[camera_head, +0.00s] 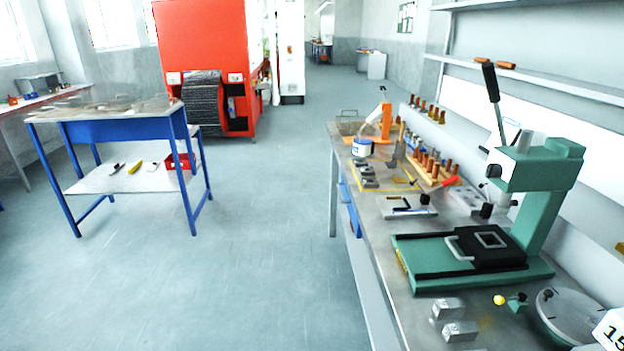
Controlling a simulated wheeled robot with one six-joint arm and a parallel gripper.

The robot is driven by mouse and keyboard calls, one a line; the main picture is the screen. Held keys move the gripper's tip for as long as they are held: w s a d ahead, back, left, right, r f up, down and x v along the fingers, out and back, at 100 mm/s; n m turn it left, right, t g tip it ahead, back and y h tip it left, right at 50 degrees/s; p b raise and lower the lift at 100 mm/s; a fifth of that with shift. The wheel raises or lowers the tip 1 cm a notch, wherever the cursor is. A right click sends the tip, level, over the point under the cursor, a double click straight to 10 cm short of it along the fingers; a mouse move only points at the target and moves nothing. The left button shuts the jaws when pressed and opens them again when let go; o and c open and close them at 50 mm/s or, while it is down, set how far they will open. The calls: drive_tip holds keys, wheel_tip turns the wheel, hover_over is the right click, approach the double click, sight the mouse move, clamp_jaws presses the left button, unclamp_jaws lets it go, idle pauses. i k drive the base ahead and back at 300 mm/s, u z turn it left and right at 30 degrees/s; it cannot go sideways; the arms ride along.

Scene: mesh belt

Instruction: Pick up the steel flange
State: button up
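I cannot tell for certain which thing is the steel flange. A round, flat grey metal disc (570,314) lies on the workbench (390,290) at the lower right, partly covered by a white block marked 15 (610,330). It may be the flange. Two small grey metal blocks (454,318) lie on the bench to its left. Several flat grey parts are too small to tell apart on the blue-legged table (70,127) at the left. My gripper does not show in this view.
A green press (535,190) with a raised lever stands on the bench behind the disc. A yellow-knobbed green piece (514,302) is close to the disc. Farther back are an orange tool (380,122) and wooden-handled tools. A red machine (205,50) stands behind; the middle floor is clear.

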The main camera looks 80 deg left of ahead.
sight(368, 182)
drive_tip(key=u, duration=1.65)
drive_tip(key=k, duration=0.6)
drive_tip(key=u, duration=0.2)
drive_tip(key=i, duration=0.9)
drive_tip(key=u, duration=0.9)
drive_tip(key=i, duration=2.1)
drive_tip(key=z, duration=0.7)
